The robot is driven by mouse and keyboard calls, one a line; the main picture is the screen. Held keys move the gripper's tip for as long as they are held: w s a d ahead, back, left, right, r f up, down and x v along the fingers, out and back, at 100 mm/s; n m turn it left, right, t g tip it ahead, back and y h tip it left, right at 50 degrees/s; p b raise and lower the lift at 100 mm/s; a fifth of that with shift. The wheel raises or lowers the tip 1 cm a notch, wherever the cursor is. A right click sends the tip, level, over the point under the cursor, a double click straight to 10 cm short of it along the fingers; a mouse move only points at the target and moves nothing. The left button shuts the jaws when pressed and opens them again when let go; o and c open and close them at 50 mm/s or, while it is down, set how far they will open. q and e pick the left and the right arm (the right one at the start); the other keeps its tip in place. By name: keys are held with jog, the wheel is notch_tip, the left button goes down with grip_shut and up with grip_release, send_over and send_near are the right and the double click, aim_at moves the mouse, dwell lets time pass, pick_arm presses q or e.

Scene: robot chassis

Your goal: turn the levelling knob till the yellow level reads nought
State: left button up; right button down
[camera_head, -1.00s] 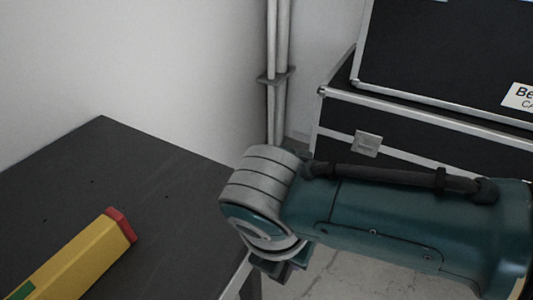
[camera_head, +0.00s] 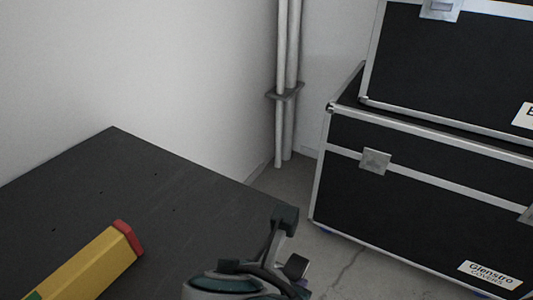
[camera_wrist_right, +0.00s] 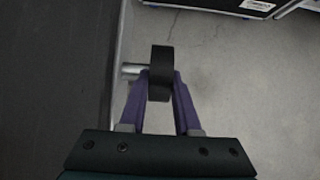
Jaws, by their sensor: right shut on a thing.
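The yellow level (camera_head: 85,265) lies on the dark table at the lower left of the head view. It has a red end cap, and a bit of green shows at the frame's bottom edge; its reading does not show. In the right wrist view, the black levelling knob (camera_wrist_right: 160,62) sits on a short metal shaft beside the table edge. My right gripper (camera_wrist_right: 161,82) has its two purple fingers closed on either side of it. My left gripper is not in view.
The dark table top (camera_head: 150,190) is otherwise bare. Black flight cases with metal edges (camera_head: 410,190) are stacked on the right. Pipes (camera_head: 287,90) run down the wall corner. Concrete floor (camera_head: 340,255) lies open between table and cases.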

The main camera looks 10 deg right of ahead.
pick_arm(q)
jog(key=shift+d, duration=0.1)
pick_arm(e)
jog(key=c, duration=0.6)
grip_release()
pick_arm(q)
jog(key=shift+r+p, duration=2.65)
pick_arm(e)
jog(key=shift+v, duration=5)
